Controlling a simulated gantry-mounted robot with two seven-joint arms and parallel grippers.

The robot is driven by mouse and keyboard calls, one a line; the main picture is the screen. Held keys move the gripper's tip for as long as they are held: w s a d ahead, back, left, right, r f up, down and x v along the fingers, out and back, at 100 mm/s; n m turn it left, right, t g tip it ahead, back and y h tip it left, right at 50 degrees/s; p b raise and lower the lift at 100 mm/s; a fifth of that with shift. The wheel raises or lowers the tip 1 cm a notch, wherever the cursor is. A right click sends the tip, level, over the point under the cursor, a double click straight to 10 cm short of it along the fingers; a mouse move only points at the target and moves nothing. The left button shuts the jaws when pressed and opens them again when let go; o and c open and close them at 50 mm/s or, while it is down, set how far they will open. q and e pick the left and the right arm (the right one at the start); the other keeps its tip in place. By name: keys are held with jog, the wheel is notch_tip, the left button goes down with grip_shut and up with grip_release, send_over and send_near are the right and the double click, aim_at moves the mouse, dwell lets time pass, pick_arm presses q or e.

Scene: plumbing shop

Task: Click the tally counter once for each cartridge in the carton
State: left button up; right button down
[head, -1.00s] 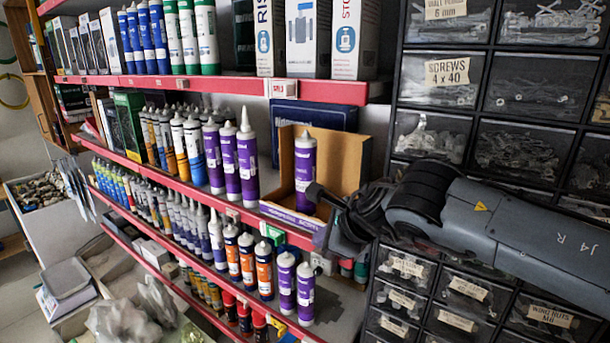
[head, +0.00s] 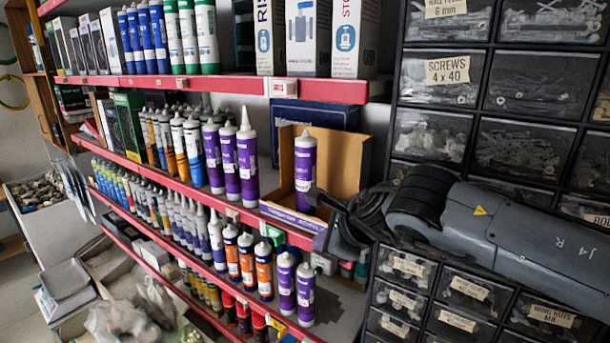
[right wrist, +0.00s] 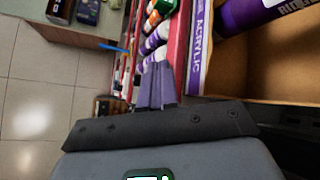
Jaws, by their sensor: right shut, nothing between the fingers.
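An open brown carton (head: 345,160) with a purple-printed front edge stands on the middle shelf. One purple cartridge (head: 304,172) with a pale nozzle shows upright at its left side; the carton's right part is partly hidden by my arm. In the right wrist view the carton (right wrist: 250,68) and a purple cartridge (right wrist: 250,14) fill the upper right. My right gripper (head: 322,240) is just in front of the carton, by the red shelf edge. Its fingers are shut and empty in the right wrist view (right wrist: 157,82). I cannot clearly make out the tally counter. My left gripper is out of view.
Purple cartridges (head: 247,160) stand left of the carton, outside it. More cartridges (head: 264,270) stand on the shelf below. The red shelf edge (head: 185,187) runs in front. A cabinet of small drawers (head: 440,80) is on the right, close behind my right arm.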

dwell(0.3)
jog(key=shift+r+p, duration=0.75)
jog(key=shift+r, duration=0.15)
jog(key=shift+r, duration=0.1)
notch_tip(320, 180, up, 6)
jog(key=p, duration=0.4)
jog(key=shift+p, duration=0.4)
